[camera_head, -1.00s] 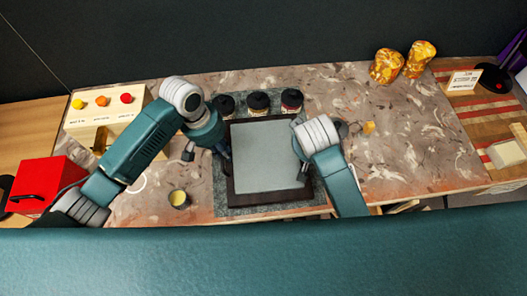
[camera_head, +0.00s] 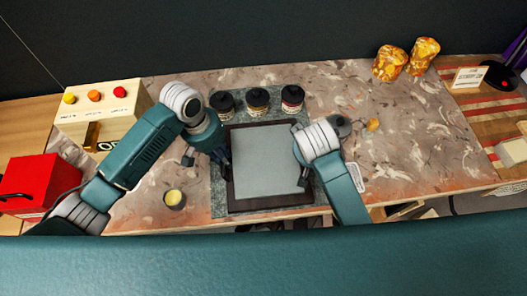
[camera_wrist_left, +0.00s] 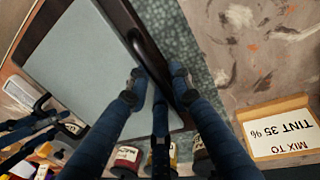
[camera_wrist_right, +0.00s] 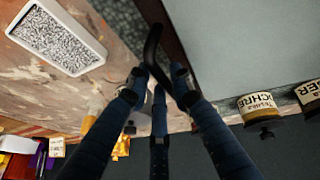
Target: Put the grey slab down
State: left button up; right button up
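The grey slab (camera_head: 268,165) is a flat pale panel in a dark frame (camera_head: 231,194) with a handle on each side. It lies level over the speckled grey-green mat (camera_head: 218,206); I cannot tell whether it touches it. My left gripper (camera_head: 224,158) is at the frame's left side; in the left wrist view its fingers (camera_wrist_left: 158,75) close around the dark handle (camera_wrist_left: 142,45). My right gripper (camera_head: 303,178) is at the right side, largely hidden by its own wrist; in the right wrist view its fingers (camera_wrist_right: 160,78) close around the other handle (camera_wrist_right: 152,45).
Three black-lidded jars (camera_head: 257,99) stand just behind the slab. A white tray (camera_wrist_right: 58,38) lies to the right. The bench's right-middle is fairly clear.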

pick_arm(q)
jog(key=shift+o, duration=0.4)
jog(key=shift+s+r, duration=0.1)
jog(key=shift+r, duration=0.05)
pick_arm(e)
jog(key=shift+o, duration=0.4)
jog(key=shift+s+a+r, duration=0.1)
jog(key=shift+r, duration=0.05)
pick_arm(q)
jog(key=shift+r, duration=0.3)
pick_arm(e)
jog(key=shift+r, duration=0.15)
pick_arm(q)
notch_tip(320, 180, up, 11)
jog(key=a, duration=0.2)
jog(key=shift+a, duration=0.2)
pick_arm(e)
jog(key=v, duration=1.1)
jog(key=shift+s+r, duration=0.15)
jog(key=shift+r, duration=0.15)
pick_arm(q)
jog(key=shift+s, duration=0.15)
pick_arm(e)
jog(key=shift+a+f, duration=0.1)
jog(key=shift+a, duration=0.05)
